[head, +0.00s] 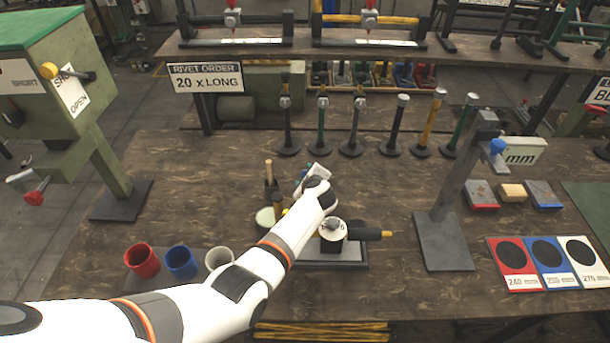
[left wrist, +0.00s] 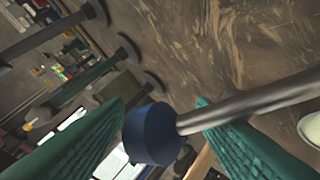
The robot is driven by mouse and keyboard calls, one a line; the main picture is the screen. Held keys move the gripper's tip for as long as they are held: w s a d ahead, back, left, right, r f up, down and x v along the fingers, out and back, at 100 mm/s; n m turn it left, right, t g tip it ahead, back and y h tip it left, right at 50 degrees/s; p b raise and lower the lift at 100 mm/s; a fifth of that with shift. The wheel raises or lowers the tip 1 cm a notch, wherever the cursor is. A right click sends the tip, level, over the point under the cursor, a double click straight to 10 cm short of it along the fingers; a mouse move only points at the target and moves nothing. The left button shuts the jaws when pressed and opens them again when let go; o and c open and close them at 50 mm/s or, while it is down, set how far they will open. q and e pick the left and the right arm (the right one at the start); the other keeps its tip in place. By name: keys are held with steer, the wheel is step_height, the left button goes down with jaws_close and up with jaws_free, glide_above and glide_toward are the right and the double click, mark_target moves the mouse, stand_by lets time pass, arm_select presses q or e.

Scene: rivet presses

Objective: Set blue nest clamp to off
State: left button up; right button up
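My left gripper (head: 306,180) is over the middle of the bench, its fingers mostly hidden by the hand in the head view. In the left wrist view its two green ribbed fingers (left wrist: 158,104) stand apart. A dark blue knob (left wrist: 151,134) on a grey metal lever (left wrist: 250,104) lies between them, with a gap on the right finger's side; contact on the left cannot be told. The lever crosses in front of the right finger. I cannot make out the knob or its base in the head view. My right gripper is not in view.
A fixture with a round white top and yellow-tipped handle (head: 345,243) stands close to my left forearm. Red (head: 142,262), blue (head: 181,262) and white cups stand at the front left. A gauge post (head: 455,190) stands right. Several upright black-based tools (head: 352,130) line the back.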

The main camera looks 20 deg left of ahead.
arm_select(q)
steer(key=shift+s+d, duration=0.1)
steer(key=shift+d, duration=0.2)
steer(key=shift+s+d+r, duration=0.1)
steer(key=shift+s+r, duration=0.1)
steer(key=shift+r, duration=0.1)
steer(key=v, duration=1.1)
steer(key=shift+a, duration=0.2)
